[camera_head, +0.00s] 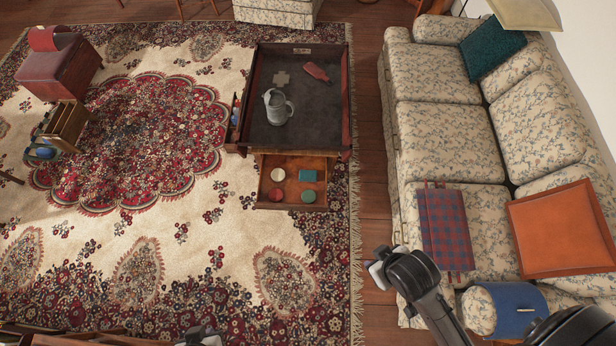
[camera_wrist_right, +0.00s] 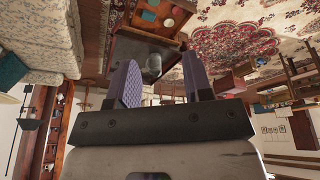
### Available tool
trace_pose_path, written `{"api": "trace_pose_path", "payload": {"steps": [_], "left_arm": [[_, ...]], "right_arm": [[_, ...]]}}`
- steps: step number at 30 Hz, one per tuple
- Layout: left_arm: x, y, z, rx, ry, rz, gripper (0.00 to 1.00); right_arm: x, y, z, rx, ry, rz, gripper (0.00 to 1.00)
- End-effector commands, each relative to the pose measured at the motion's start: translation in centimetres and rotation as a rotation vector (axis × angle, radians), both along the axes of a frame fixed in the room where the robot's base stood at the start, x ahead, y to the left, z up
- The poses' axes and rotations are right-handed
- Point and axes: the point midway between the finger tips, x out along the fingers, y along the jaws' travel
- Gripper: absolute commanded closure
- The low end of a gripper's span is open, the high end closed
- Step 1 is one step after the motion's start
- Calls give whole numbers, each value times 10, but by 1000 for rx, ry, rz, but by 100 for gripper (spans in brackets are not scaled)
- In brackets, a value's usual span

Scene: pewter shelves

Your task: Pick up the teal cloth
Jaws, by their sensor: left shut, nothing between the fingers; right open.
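A small teal square (camera_head: 308,176), which looks like the teal cloth, lies in the open wooden drawer (camera_head: 265,190) of the low table, at its back right. A cream disc (camera_head: 278,174), a red disc (camera_head: 276,194) and a green disc (camera_head: 308,196) lie beside it. My left gripper (camera_head: 202,338) is shut and empty at the bottom edge of the head view, far from the drawer and mostly cut off. My right gripper (camera_wrist_right: 160,82) is open and empty in the wrist view. In the head view it is partly hidden by my arm.
The dark table top (camera_head: 260,95) holds a grey pitcher (camera_head: 277,108) and a red item (camera_head: 316,71). The sofa (camera_head: 435,110) stands at right with a teal cushion (camera_head: 492,48) and a plaid cloth (camera_head: 445,229). The patterned rug (camera_head: 190,260) is clear before the drawer.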

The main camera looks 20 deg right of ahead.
Motion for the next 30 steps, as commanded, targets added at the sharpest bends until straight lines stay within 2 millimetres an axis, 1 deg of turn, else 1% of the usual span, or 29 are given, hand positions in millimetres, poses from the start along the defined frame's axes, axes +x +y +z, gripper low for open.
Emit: {"api": "trace_pose_path", "payload": {"steps": [1,2,16,17,22,25,26,28,29,30], "left_arm": [[0,0,0,1,0,-1,100],[0,1,0,2,0,-1,100],[0,4,0,13,0,-8,100],[0,4,0,13,0,-8,100],[0,3,0,11,-1,-7,100],[0,2,-7,8,-1,-5,100],[0,2,-11,6,-2,-4,100],[0,1,-25,4,-3,-3,100],[0,1,-33,2,-2,-2,100],[0,0,-46,1,-3,-2,100]], "right_arm": [[0,-1,0,-2,0,1,49],[0,-1,0,-4,0,2,46],[0,-1,0,-3,0,2,1],[0,-1,0,-2,0,1,0],[1,1,0,3,-2,-2,0],[5,1,-4,4,-14,-3,0],[8,1,-7,5,-21,-3,0],[18,1,-17,3,-45,-2,0],[24,1,-22,3,-60,-2,0],[33,0,-30,2,-83,-1,0]]}}
